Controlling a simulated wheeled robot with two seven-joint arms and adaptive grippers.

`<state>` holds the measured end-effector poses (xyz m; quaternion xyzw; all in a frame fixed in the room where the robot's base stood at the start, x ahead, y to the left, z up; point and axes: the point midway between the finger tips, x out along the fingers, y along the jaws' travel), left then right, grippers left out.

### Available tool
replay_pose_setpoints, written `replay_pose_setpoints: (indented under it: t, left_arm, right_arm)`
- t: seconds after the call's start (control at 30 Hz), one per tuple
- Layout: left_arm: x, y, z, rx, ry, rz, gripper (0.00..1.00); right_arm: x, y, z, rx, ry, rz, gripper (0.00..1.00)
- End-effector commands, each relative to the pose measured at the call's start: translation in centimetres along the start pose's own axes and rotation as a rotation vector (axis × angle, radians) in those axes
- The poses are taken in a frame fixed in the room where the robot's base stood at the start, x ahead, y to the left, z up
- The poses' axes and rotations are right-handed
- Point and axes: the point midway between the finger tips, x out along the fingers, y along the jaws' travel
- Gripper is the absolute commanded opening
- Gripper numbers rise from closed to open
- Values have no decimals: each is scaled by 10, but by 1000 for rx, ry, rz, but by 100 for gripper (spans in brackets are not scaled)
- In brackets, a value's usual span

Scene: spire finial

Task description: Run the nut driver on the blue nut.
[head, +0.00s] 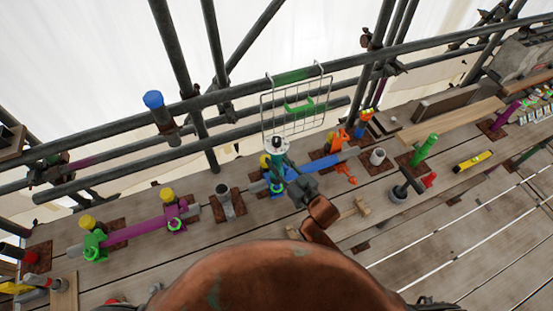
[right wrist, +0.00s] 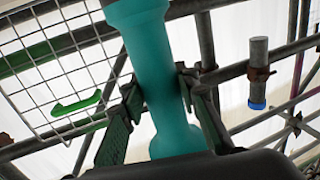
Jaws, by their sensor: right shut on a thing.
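My right gripper (head: 289,174) is shut on a teal tool, which looks like the nut driver (right wrist: 155,75), in the right wrist view. In the head view the tool stands about upright, with a pale disc at its top. It is above or beside a blue bar (head: 325,163) with a blue fitting (head: 275,180) near its left end. The gripper and tool partly cover this fitting, so I cannot tell whether the tool touches it. I cannot clearly make out a blue nut there. My left gripper is not in view.
A purple bar (head: 138,232) with green and magenta fittings lies left. A grey pipe stub (head: 227,201) stands between the bars. A green post (head: 424,150) and yellow level (head: 472,161) are right.

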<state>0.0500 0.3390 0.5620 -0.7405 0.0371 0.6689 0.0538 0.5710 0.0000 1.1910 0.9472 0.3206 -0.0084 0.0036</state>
Motion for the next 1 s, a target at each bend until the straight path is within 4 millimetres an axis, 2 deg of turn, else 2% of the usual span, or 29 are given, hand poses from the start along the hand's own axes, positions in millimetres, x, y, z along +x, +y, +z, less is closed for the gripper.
replay_pose_setpoints:
  t: [1.0]
  left_arm:
    - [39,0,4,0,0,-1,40]
  right_arm:
    - [2,0,62,0,7,-1,0]
